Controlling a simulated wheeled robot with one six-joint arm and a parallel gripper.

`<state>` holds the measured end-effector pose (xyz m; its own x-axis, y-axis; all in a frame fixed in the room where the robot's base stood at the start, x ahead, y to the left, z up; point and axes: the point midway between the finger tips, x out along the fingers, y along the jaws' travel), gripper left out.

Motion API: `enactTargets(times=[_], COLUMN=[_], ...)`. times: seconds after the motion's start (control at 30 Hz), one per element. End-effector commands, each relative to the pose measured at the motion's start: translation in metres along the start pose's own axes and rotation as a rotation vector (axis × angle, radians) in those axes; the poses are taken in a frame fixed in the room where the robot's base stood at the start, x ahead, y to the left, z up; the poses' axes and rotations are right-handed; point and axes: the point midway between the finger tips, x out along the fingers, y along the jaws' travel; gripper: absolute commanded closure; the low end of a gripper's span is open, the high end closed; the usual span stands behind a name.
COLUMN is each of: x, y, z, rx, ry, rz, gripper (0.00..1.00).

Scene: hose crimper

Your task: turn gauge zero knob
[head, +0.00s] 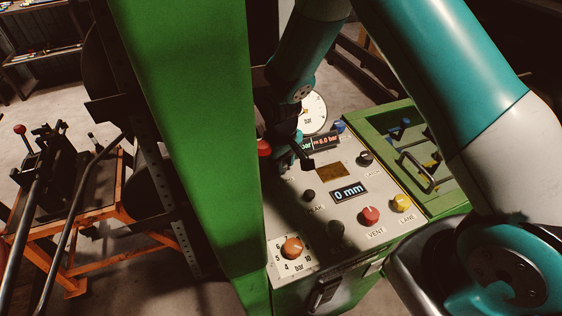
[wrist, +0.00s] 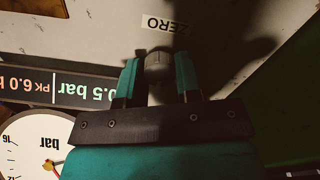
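The gauge zero knob (wrist: 158,66) is small and grey, beside the upside-down ZERO label (wrist: 164,23) in the wrist view. My gripper (wrist: 160,72) has its two teal fingers on either side of the knob, close to it. I cannot tell whether both fingers press on it. In the head view my gripper (head: 300,157) is low over the back left of the sloped panel and hides the knob there.
The pressure display (head: 323,142) is just behind my gripper. The panel also bears a 0 mm display (head: 348,192), a red VENT button (head: 370,215), a yellow LANE button (head: 401,203) and an orange bar knob (head: 293,248). A green column (head: 195,130) stands close on the left.

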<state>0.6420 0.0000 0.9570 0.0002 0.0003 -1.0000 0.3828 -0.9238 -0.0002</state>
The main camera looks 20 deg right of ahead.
Motion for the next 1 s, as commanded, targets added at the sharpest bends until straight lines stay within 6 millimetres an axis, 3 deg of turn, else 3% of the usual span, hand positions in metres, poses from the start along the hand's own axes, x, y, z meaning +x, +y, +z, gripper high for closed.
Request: enactTargets(times=[0.37,1.0], x=[0.0002,-0.0002], y=[0.0001,0.0002], z=[-0.0001,-0.0001], rx=[-0.053,-0.448], ry=[0.000,0.000], rz=[0.000,0.001], gripper=[0.92,0.92])
